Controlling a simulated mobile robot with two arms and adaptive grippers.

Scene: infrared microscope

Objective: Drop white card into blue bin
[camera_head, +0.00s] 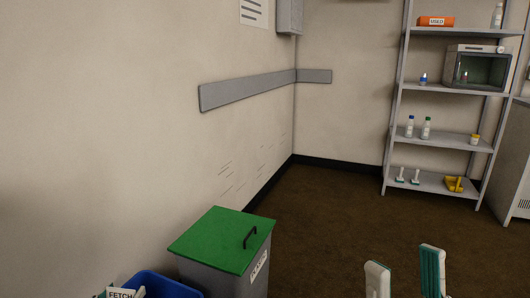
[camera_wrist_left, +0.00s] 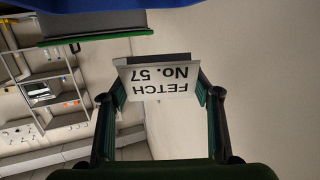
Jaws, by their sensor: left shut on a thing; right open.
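The white card (camera_wrist_left: 160,82) reads "FETCH No. 57" and shows upside down in the left wrist view. My left gripper (camera_wrist_left: 158,92) is shut on it, with a finger at each side edge. In the head view the top of the card (camera_head: 121,293) shows at the bottom left, beside or in front of the blue bin (camera_head: 172,287). Most of that bin is cut off by the frame, and I cannot tell whether the card is over its opening. A blue edge (camera_wrist_left: 45,5) also crosses the top left of the left wrist view. My right gripper (camera_head: 405,279) is open and empty at the bottom.
A grey bin with a green lid (camera_head: 215,238) stands just behind the blue bin, against the wall. A metal shelf (camera_head: 440,140) with bottles, an orange box and a small oven-like device stands at the back right. The brown floor between is clear.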

